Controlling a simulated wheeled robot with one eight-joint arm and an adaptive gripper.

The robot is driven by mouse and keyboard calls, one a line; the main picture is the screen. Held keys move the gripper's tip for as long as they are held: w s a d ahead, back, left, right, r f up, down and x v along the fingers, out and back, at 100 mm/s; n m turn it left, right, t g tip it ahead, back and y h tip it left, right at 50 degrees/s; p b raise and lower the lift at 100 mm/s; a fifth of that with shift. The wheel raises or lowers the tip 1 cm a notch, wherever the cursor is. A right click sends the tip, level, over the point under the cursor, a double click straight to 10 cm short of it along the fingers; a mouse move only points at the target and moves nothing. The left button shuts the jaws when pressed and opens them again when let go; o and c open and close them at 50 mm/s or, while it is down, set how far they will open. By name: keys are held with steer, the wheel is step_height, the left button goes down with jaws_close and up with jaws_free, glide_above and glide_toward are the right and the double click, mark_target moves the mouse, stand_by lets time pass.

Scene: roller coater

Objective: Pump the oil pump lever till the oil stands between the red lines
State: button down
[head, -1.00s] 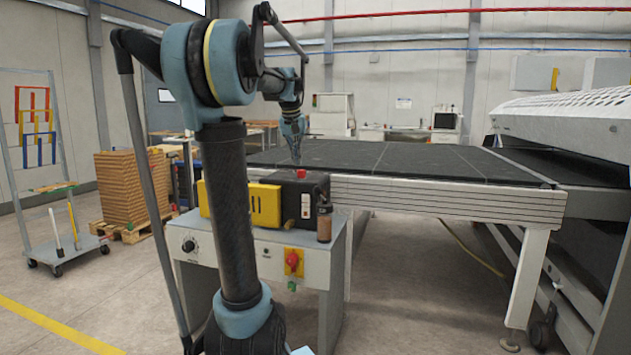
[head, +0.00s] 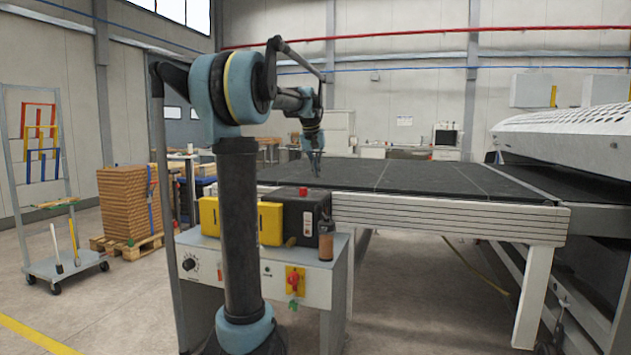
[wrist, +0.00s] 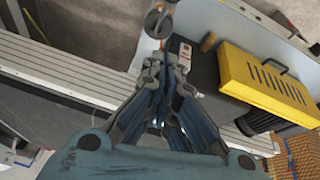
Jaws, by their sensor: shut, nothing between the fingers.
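A black box unit (head: 312,216) with a red knob (head: 302,191) on top stands on the grey machine cabinet (head: 325,295). A small dark cylinder with a brownish lower part (head: 326,243) is at its right front corner; it also shows at the top of the wrist view (wrist: 158,22). I cannot make out a pump lever, an oil level or red lines. My gripper (head: 317,172) hangs above and behind the box, pointing down, apart from it. In the wrist view my gripper (wrist: 165,70) is shut and empty, hiding part of the box.
A yellow slotted cover (head: 242,221) is left of the black box. A long dark conveyor table (head: 400,180) extends behind and to the right. The cabinet front carries a red switch on yellow (head: 294,280) and a black dial (head: 189,264).

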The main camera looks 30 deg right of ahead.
step_height(320, 180, down, 10)
steer(key=s, duration=0.1)
steer(key=shift+d, duration=0.15)
steer(key=shift+s+f, duration=0.15)
stand_by(0.6)
